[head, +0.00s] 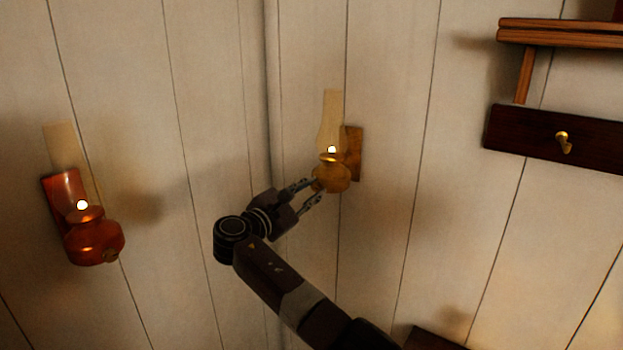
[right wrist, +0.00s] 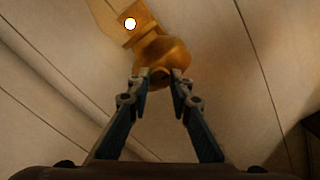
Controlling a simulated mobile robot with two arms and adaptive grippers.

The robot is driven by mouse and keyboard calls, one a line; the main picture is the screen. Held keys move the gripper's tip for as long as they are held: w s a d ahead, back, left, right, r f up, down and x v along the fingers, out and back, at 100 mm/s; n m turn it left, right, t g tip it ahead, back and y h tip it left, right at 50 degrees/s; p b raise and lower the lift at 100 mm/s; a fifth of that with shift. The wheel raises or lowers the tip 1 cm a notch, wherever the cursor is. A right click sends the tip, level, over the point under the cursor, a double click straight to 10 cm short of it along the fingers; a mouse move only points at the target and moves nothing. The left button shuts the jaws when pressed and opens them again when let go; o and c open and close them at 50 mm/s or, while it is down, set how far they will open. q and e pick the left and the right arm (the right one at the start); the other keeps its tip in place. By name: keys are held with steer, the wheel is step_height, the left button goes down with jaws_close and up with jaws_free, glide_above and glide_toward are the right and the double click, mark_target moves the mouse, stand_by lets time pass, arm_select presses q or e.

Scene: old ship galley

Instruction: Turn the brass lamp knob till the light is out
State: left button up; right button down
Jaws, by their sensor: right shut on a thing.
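The brass lamp (head: 331,180) is fixed to the wall near the middle of the head view, on a wooden back plate (head: 354,155). It has a pale glass chimney (head: 331,115) and a bright flame (head: 331,150), so it is lit. My right gripper (head: 316,190) reaches it from the lower left. In the right wrist view the lamp body (right wrist: 165,50) is straight ahead, and the fingers are shut on its small brass knob (right wrist: 160,76). The fingertips partly hide the knob. My left gripper is not in view.
A second, copper-red lamp (head: 94,240), also lit, hangs on the wall at the left. At the upper right are a wooden shelf (head: 560,33) and a dark board with a brass hook (head: 564,143). The plank wall between is bare.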

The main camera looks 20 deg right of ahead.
steer(key=n+p, duration=0.2)
steer(key=n, duration=0.1)
steer(key=shift+r, duration=0.1)
steer(key=n+p, duration=0.1)
steer(key=n, duration=0.1)
steer(key=shift+n, duration=0.4)
steer(key=n, duration=0.3)
steer(key=shift+s+f, duration=0.1)
steer(key=shift+f, duration=0.1)
steer(key=n, duration=0.4)
steer(key=shift+d, duration=0.1)
steer(key=n, duration=0.6)
steer(key=shift+s, duration=0.1)
steer(key=shift+n, duration=0.3)
steer(key=c, duration=1.7)
jaws_free()
steer(key=shift+c, duration=0.2)
